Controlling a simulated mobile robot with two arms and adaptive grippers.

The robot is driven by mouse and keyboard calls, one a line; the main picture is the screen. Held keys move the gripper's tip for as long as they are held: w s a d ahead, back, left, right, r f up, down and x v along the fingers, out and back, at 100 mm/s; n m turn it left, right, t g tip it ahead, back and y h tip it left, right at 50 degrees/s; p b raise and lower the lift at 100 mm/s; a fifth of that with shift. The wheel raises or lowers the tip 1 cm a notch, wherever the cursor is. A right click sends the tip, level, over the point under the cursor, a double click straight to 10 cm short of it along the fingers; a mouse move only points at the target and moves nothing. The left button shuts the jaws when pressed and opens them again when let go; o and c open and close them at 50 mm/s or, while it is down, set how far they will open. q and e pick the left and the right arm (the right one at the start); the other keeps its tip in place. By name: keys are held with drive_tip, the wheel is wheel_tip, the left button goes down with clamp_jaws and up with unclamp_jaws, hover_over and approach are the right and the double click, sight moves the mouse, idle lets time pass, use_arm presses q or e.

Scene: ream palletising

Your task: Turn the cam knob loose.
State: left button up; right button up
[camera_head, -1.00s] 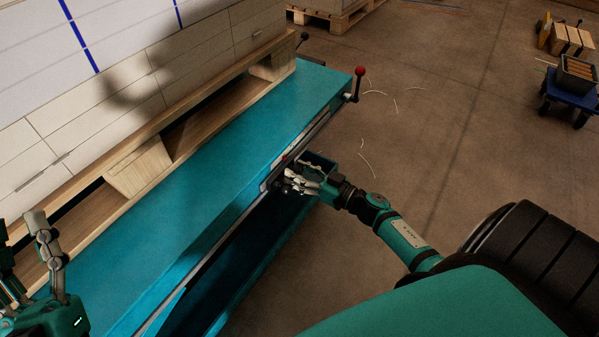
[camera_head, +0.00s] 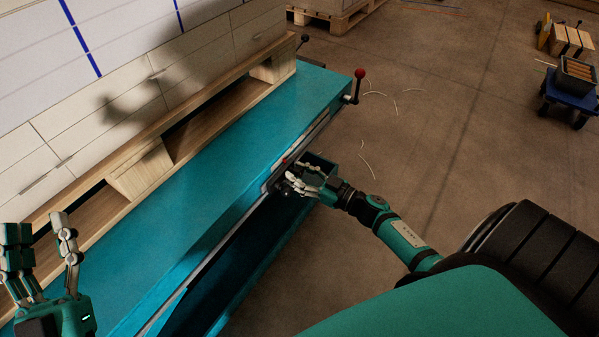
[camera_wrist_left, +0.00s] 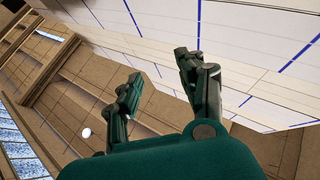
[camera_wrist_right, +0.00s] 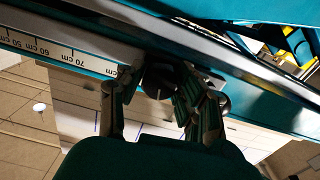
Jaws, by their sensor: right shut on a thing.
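The cam knob (camera_wrist_right: 160,80) is dark and round and sits at the scale rail in the right wrist view. My right gripper (camera_wrist_right: 150,92) is shut on it, one finger on each side. In the head view my right gripper (camera_head: 296,184) is at the rail on the side of the teal table, and the knob is mostly hidden by the fingers there. My left gripper (camera_head: 38,232) is open and empty at the lower left. Its two fingers stand apart in the left wrist view (camera_wrist_left: 160,85).
A ruler strip (camera_wrist_right: 60,55) runs along the rail.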

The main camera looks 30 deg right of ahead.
drive_tip(key=n, duration=0.3)
drive_tip(key=shift+n+p, duration=0.4)
drive_tip(key=shift+n, duration=2.7)
drive_tip(key=n, duration=0.3)
use_arm(q)
drive_tip(key=shift+w+f+g+b, duration=0.25)
drive_tip(key=shift+f+g+b, duration=0.05)
drive_tip(key=shift+b, duration=0.1)
use_arm(e)
drive_tip(key=shift+n, duration=1.7)
drive_tip(key=o, duration=0.9)
